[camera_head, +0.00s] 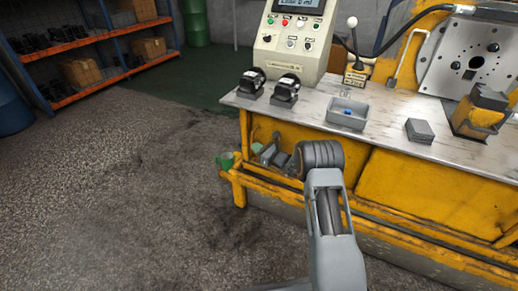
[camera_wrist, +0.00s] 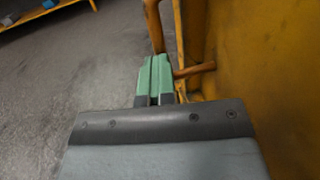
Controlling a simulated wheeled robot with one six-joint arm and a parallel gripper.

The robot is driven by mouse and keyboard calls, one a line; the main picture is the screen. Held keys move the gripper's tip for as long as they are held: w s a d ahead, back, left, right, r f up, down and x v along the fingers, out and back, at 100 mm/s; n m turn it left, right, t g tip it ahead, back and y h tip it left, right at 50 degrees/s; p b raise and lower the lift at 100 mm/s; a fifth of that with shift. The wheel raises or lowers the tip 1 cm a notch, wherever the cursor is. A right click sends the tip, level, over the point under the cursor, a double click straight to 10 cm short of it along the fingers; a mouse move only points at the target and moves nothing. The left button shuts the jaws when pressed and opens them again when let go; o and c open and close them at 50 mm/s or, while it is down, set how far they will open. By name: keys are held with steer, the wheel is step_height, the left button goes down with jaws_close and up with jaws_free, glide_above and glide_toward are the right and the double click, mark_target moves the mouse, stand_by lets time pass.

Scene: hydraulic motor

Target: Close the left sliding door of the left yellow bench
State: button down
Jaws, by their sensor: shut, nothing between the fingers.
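The yellow bench (camera_head: 435,197) stands at the right of the head view, with a worn metal top (camera_head: 385,137). Its front has yellow panels, and my arm hides part of the left one. My gripper (camera_head: 228,160) is at the bench's left end, below the top, with its green fingertips just left of the front. In the wrist view its green fingers (camera_wrist: 155,72) are together and empty. They are close to an orange-brown bar handle (camera_wrist: 195,70) on a yellow panel (camera_wrist: 270,75). I cannot tell whether they touch it, or how far the door is open.
On the bench top are two black parts (camera_head: 286,89), a grey tray (camera_head: 347,114) and a dark block (camera_head: 419,131). A control box (camera_head: 294,40) stands behind. A shelf (camera_head: 90,85) is at the far left. The floor left of the bench is clear.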

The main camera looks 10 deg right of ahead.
steer(key=shift+w+a+r, duration=0.15)
steer(key=shift+r, duration=0.15)
steer(key=p+v, duration=0.4)
steer(key=v, duration=1)
steer(key=s+a+r+n+g+p, duration=0.4)
steer(key=s+r+n+p, duration=0.1)
steer(key=r, duration=0.4)
steer(key=s+a+r+n+g+p, duration=0.3)
steer(key=s+r+n+p, duration=0.15)
steer(key=r, duration=0.55)
steer(key=s+a+r+n+g+p, duration=0.4)
steer(key=r+n+p, duration=0.15)
steer(key=r, duration=0.35)
steer(key=s+d+r+n+h+p, duration=0.3)
steer(key=s+r+n+h+p, duration=0.3)
steer(key=r, duration=0.5)
steer(key=s+d+r+n+t+h+p, duration=0.1)
steer(key=s+d+r+n+h+p, duration=0.3)
steer(key=s+r+p, duration=0.7)
steer(key=r+n+h, duration=0.1)
steer(key=n+h, duration=0.1)
steer(key=shift+n+p, duration=0.3)
